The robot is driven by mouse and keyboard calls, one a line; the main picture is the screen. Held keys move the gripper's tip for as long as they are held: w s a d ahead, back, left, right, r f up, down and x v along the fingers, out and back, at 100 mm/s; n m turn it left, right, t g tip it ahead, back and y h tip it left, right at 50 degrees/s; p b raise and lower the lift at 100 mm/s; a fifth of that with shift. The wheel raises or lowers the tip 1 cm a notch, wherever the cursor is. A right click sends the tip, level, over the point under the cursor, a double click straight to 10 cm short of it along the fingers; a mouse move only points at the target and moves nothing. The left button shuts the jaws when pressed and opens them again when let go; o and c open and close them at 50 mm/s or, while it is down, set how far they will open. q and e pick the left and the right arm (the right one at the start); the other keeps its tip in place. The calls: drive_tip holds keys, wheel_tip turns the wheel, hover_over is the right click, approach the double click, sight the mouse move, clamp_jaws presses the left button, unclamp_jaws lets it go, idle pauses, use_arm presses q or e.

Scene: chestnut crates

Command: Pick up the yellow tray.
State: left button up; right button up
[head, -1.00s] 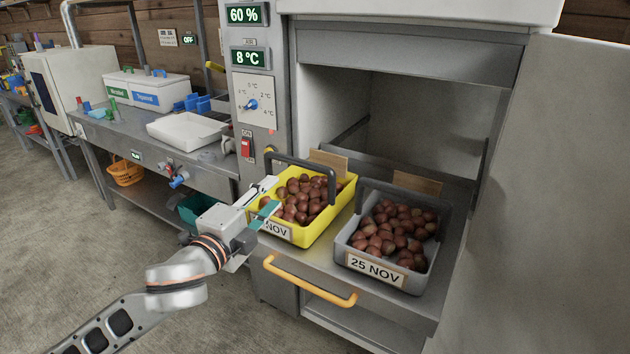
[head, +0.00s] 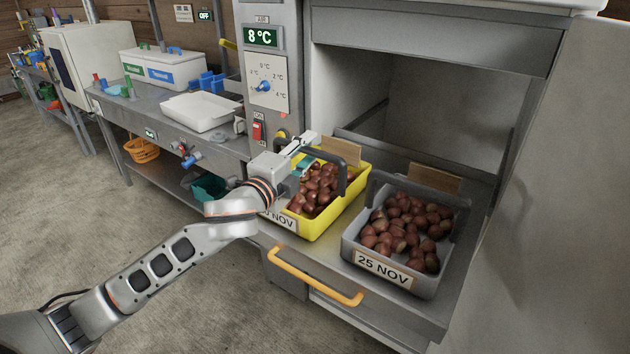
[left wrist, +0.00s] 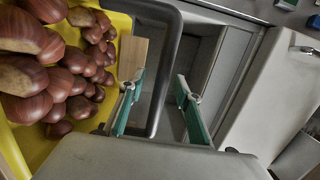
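The yellow tray (head: 326,226) holds chestnuts and has a dark grey arched handle (head: 343,176). It stands on a pulled-out metal shelf with a label ending in NOV on its front, partly covered by my arm. My left gripper (head: 306,154) is over the tray's left side, close to the handle. In the left wrist view the gripper (left wrist: 158,108) is open, with teal finger pads apart. The handle (left wrist: 165,75) runs between the fingers in that picture; I see no contact. The yellow tray (left wrist: 12,150) fills the left there. My right gripper is not in view.
A grey crate (head: 352,253) of chestnuts labelled 25 NOV stands right of the yellow tray. A yellow-orange bar handle (head: 315,280) is on the shelf front. The open cabinet door (head: 560,200) bounds the right. A white tray (head: 202,110) lies on the left bench.

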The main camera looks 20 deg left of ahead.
use_arm(q)
drive_tip(key=shift+w, duration=0.1)
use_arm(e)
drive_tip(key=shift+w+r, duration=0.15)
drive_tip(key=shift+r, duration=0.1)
use_arm(q)
clamp_jaws()
drive_tip(key=shift+r, duration=0.15)
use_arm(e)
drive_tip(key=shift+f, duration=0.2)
use_arm(q)
drive_tip(key=shift+r, duration=0.1)
